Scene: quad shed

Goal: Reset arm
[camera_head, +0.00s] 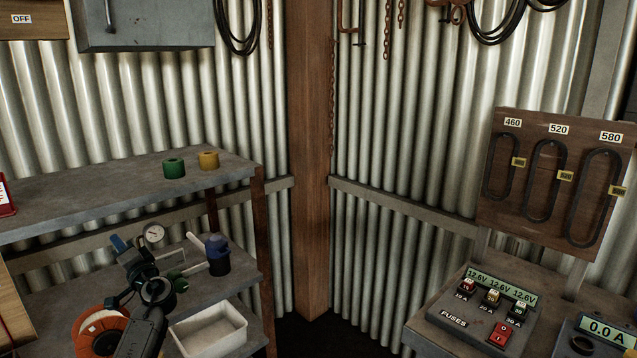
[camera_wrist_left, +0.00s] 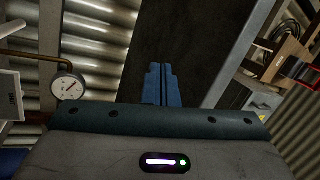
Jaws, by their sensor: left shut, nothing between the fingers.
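My left arm comes in from the bottom left in the head view. My left gripper (camera_head: 120,243) is over the lower shelf, its blue fingers pointing up and to the left. In the left wrist view the two blue fingers (camera_wrist_left: 159,84) lie side by side, shut with nothing between them. A round pressure gauge (camera_head: 153,234) is just right of the gripper in the head view; in the left wrist view a gauge on a brass pipe (camera_wrist_left: 68,86) is left of the fingers. My right gripper is not in view.
The upper shelf (camera_head: 100,198) holds a green roll (camera_head: 174,168) and a yellow roll (camera_head: 208,160). Below are an orange reel (camera_head: 100,332), a blue-topped dark container (camera_head: 217,255) and a white tray (camera_head: 208,330). A fuse panel (camera_head: 483,312) and belt board (camera_head: 556,183) are right.

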